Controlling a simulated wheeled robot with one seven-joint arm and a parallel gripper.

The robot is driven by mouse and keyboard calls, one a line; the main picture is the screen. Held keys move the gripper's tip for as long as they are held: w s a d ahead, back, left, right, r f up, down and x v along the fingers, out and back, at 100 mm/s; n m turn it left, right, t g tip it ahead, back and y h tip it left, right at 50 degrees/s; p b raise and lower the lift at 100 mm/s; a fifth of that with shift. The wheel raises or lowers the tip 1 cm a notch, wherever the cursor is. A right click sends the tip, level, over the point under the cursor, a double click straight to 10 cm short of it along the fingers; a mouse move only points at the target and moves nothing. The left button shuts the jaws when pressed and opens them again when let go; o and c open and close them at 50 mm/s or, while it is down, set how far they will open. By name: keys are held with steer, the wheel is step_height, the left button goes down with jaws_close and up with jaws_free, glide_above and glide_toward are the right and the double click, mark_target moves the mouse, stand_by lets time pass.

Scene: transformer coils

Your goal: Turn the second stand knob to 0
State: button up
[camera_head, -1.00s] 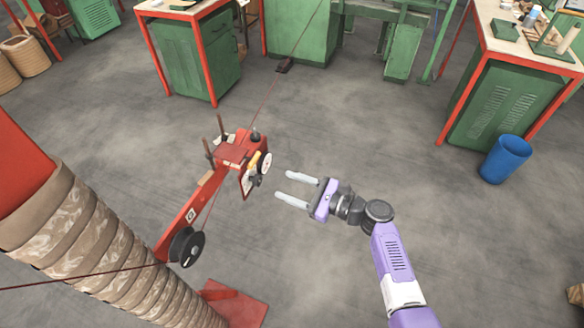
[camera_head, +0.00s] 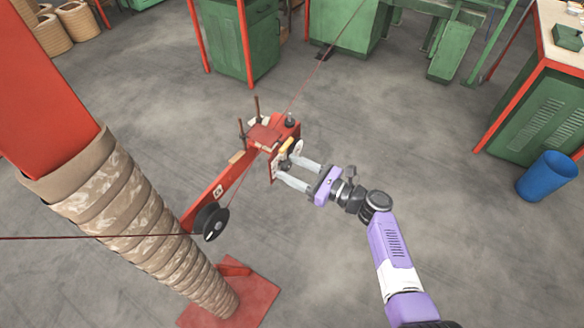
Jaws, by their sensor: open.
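The red stand (camera_head: 222,190) rises from a red base plate and ends in a red head (camera_head: 268,134) at the picture's middle. On the head's right side is a plate with a dark and yellow knob (camera_head: 286,150) and a pale round dial (camera_head: 298,147). My gripper (camera_head: 299,174) comes in from the right with its two pale fingers apart. The fingertips are at the knob, one above and one below it in the picture. I cannot tell whether they touch it. The knob's setting is too small to read, and the fingers partly hide it.
A black pulley wheel (camera_head: 211,223) sits low on the stand's arm. A dark red wire (camera_head: 314,75) runs over the stand. A wrapped coil column (camera_head: 140,210) stands at left. Green cabinets (camera_head: 240,40) line the back. A blue bin (camera_head: 547,176) stands at right. The floor between is clear.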

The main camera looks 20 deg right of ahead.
steer(key=shift+c, duration=0.2)
jaws_close()
steer(key=shift+f+n+b, duration=0.1)
steer(key=shift+n+b, duration=0.2)
steer(key=shift+b, duration=0.05)
steer(key=n+b, duration=0.3)
steer(key=shift+f+n, duration=0.15)
steer(key=shift+n, duration=0.25)
steer(key=n+b, duration=0.5)
steer(key=n, duration=0.1)
steer(key=shift+b, duration=0.4)
steer(key=n+b, duration=0.9)
steer(key=shift+r, duration=0.2)
steer(key=shift+n, duration=0.4)
